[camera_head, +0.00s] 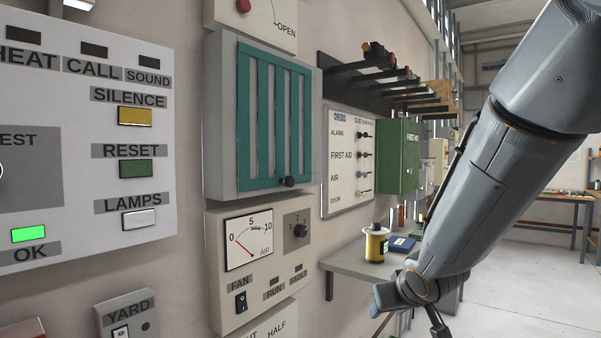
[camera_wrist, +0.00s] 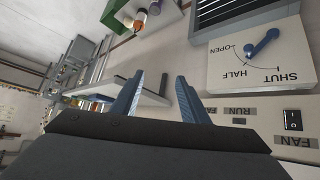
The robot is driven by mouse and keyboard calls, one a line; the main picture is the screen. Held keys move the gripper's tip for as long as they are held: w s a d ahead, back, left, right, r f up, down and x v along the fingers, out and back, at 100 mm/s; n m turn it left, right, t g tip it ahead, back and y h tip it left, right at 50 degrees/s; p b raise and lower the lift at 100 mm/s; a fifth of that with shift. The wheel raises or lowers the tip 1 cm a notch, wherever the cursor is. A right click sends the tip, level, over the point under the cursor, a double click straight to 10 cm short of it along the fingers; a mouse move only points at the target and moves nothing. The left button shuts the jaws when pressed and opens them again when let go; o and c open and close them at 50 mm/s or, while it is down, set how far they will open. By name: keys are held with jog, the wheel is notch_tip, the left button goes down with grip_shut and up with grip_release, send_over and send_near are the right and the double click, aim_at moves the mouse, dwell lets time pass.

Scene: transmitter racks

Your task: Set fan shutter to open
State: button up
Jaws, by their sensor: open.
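The shutter panel (camera_wrist: 228,78), lettered OPEN, HALF and SHUT along an arc, is at the upper right of the wrist view, where it appears upside down. Its blue lever (camera_wrist: 262,42) lies slantwise on it; I cannot tell which end is the pivot or which mark it is set to. In the head view only the panel's top edge with HALF (camera_head: 282,327) shows, at the bottom, and the lever is out of frame. My gripper (camera_wrist: 160,80) is open and empty, left of the panel and apart from it. In the head view my gripper's fingers are not clearly visible.
A shelf (camera_head: 345,262) with a yellow canister (camera_head: 376,245) juts out beyond. Open floor lies at the right.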

jog(key=w+a+r+n+t+y+p, duration=0.1)
jog(key=w+a+r+t+y, duration=0.1)
jog(key=w+r, duration=0.3)
jog(key=w+a+r+n+t+y+p, duration=0.1)
jog(key=w+a+r+t+y, duration=0.15)
jog(key=r, duration=0.55)
jog(key=n+g+y+p, duration=0.3)
jog(key=n+y, duration=0.4)
jog(key=y, duration=0.2)
send_near(292, 180)
jog(key=p+x, duration=0.1)
jog(key=x, duration=0.7)
jog(key=shift+w+a+f+p, duration=0.1)
jog(key=shift+w+a+p, duration=0.2)
jog(key=shift+p, duration=0.1)
grip_shut()
